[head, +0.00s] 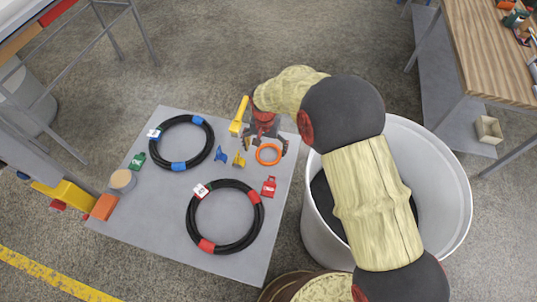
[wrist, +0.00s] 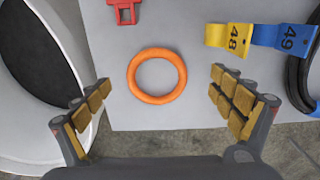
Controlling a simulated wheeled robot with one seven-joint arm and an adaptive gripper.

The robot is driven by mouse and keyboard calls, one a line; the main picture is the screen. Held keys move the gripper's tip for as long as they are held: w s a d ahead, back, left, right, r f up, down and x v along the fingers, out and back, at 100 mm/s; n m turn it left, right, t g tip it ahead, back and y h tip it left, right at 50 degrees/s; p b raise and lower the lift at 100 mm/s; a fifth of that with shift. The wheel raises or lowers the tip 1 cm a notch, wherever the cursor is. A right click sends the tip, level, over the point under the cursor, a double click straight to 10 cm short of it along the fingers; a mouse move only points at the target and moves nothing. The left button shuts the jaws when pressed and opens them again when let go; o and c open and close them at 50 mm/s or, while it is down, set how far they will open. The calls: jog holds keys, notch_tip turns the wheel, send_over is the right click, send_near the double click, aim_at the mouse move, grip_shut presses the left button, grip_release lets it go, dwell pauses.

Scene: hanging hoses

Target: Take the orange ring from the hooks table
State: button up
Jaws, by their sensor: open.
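The orange ring (head: 268,154) lies flat on the grey table (head: 160,215), near its right edge in the head view. In the wrist view the orange ring (wrist: 157,76) is whole and unobstructed, ahead of and between my fingers. My gripper (wrist: 161,110) is open and empty, with one finger on each side of the ring's line and apart from it. In the head view my gripper (head: 268,135) is above the table's far right corner, partly covered by my own arm.
Two black hose coils (head: 181,142) (head: 225,216) lie on the table. A red tag (head: 268,187), blue tag (head: 222,154) and yellow tag (head: 239,159) lie near the ring. A large white bin (head: 440,190) stands close to the table's right edge.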

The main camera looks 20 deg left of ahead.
aim_at(268, 159)
jog(key=f, duration=0.3)
jog(key=f+b, duration=0.1)
jog(key=shift+w+d+f, duration=0.25)
jog(key=shift+w+f, duration=0.1)
jog(key=shift+f, duration=0.05)
jog(key=shift+c, duration=0.3)
jog(key=c, duration=1.1)
jog(key=shift+c, duration=0.5)
jog(key=shift+r, duration=0.1)
